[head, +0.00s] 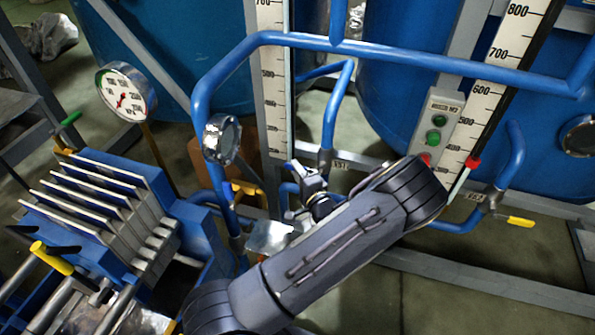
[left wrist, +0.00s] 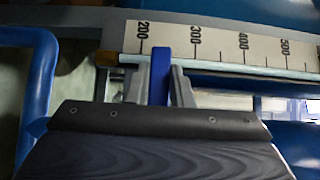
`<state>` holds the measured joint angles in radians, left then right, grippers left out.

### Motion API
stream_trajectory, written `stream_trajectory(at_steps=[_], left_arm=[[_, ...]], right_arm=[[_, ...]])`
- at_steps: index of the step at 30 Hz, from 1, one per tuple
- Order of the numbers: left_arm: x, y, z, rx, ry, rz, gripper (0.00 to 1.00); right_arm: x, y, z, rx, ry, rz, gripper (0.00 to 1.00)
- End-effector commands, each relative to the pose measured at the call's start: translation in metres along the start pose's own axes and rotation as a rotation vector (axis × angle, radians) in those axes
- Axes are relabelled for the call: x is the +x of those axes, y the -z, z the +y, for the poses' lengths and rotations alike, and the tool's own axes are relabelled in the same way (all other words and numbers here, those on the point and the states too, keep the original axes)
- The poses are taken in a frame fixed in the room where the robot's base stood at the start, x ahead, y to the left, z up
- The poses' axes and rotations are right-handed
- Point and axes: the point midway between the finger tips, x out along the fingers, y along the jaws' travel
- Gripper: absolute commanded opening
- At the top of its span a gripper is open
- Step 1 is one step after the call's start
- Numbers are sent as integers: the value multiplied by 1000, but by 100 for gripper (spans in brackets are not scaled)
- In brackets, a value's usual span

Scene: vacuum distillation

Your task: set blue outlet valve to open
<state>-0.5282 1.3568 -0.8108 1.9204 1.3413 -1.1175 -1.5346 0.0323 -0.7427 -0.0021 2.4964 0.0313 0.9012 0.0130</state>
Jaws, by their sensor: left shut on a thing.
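My left gripper (head: 308,182) is small and partly hidden behind my own dark forearm in the head view. It is at the blue pipework, just below a vertical blue pipe. In the left wrist view, a blue bar (left wrist: 160,76), which looks like the blue outlet valve's handle, stands between the two grey fingers of the gripper (left wrist: 161,88). The gripper is shut on it. The valve body is hidden, so I cannot tell how far it is turned. My right gripper is not in view.
Blue pipes (head: 400,58) run across in front of blue tanks and white level scales (head: 490,95). A yellow-handled valve (head: 520,221) is at the right. A button box (head: 438,125) and a round pressure gauge (head: 126,92) stand nearby. A blue finned unit (head: 105,205) fills the lower left.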

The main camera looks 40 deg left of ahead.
Motion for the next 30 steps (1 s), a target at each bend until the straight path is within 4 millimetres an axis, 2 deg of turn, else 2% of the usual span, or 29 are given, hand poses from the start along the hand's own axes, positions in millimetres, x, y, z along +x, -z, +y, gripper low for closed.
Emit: stream_trajectory(at_steps=[13, 30], left_arm=[[-1, 0, -3, 55, 52, 2, 0], [-5, 5, -25, 336, 334, 1, 0]], right_arm=[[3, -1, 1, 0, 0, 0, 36], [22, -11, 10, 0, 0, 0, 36]])
